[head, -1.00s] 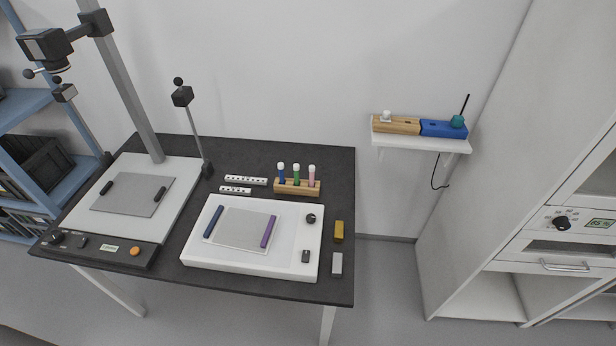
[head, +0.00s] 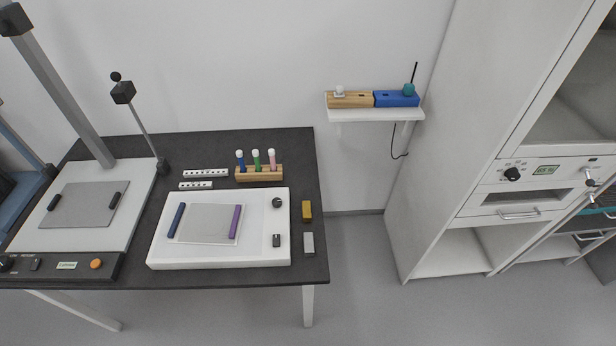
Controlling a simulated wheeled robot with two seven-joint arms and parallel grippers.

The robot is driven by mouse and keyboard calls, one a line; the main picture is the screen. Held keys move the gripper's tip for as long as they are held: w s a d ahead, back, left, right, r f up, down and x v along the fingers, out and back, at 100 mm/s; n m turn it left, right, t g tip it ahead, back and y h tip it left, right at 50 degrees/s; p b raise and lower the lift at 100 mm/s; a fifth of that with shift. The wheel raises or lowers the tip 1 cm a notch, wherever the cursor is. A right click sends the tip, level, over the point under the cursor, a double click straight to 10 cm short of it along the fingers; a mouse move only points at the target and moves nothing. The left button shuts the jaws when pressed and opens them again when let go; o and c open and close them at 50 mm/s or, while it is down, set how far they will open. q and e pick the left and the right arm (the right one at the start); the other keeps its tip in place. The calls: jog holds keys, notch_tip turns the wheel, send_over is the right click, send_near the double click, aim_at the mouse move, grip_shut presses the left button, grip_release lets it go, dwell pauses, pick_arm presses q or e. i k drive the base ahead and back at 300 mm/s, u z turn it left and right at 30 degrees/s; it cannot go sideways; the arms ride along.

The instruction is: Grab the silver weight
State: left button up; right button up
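The silver weight (head: 308,244) is a small grey block lying on the dark table at its right end, near the front right corner. A similar gold block (head: 307,211) lies just behind it. The white light box (head: 265,262) is to its left, with a clear gap between them. Neither of my grippers shows in the head view.
The dark table (head: 300,150) also carries a copy stand (head: 90,205) at left and a wooden rack of coloured vials (head: 259,174). A wall shelf (head: 375,115) is at upper right. A tall white cabinet (head: 440,150) stands at right, with open floor (head: 350,270) between.

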aim_at(308, 237)
jog(key=u, duration=2.7)
jog(key=k, duration=1.6)
jog(key=z, duration=2.65)
